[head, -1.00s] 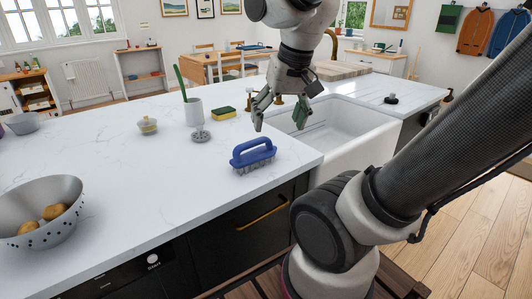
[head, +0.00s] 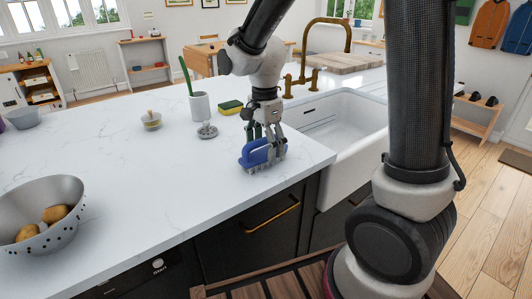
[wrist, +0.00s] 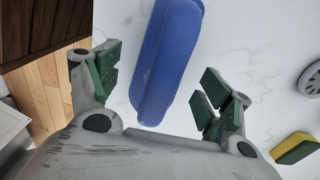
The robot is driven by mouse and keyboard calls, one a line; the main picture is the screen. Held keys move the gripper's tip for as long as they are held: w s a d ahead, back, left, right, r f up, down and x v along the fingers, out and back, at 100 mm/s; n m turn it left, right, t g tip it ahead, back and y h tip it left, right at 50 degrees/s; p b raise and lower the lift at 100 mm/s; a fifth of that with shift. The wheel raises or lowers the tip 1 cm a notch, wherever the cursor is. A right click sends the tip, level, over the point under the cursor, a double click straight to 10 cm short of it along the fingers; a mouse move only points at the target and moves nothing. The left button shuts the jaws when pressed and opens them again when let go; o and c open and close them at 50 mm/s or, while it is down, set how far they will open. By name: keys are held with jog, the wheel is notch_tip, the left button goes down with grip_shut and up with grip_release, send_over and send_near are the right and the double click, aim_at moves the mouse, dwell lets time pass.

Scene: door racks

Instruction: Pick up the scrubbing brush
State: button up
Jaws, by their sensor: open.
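The blue scrubbing brush (head: 256,155) stands bristles down on the white counter, close to its front edge and left of the sink. In the wrist view its blue handle (wrist: 166,60) runs lengthwise between my two fingers. My gripper (head: 265,145) is open, pointing down just over the brush, with its fingers on either side of the handle. In the wrist view the green finger pads (wrist: 157,80) stand apart, with a gap on each side of the handle. The fingers hide part of the brush in the head view.
A yellow-green sponge (head: 231,107), a white cup (head: 199,107) with a green-handled tool, and a round grey drain strainer (head: 207,130) stand behind the brush. The white sink (head: 345,130) lies to the right. A colander (head: 40,225) with potatoes is far left.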

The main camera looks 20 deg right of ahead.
jog(key=shift+f, duration=1.4)
jog(key=c, duration=1.3)
jog(key=shift+o, duration=0.2)
jog(key=shift+r, duration=0.1)
notch_tip(320, 180, up, 10)
jog(key=shift+f, duration=0.1)
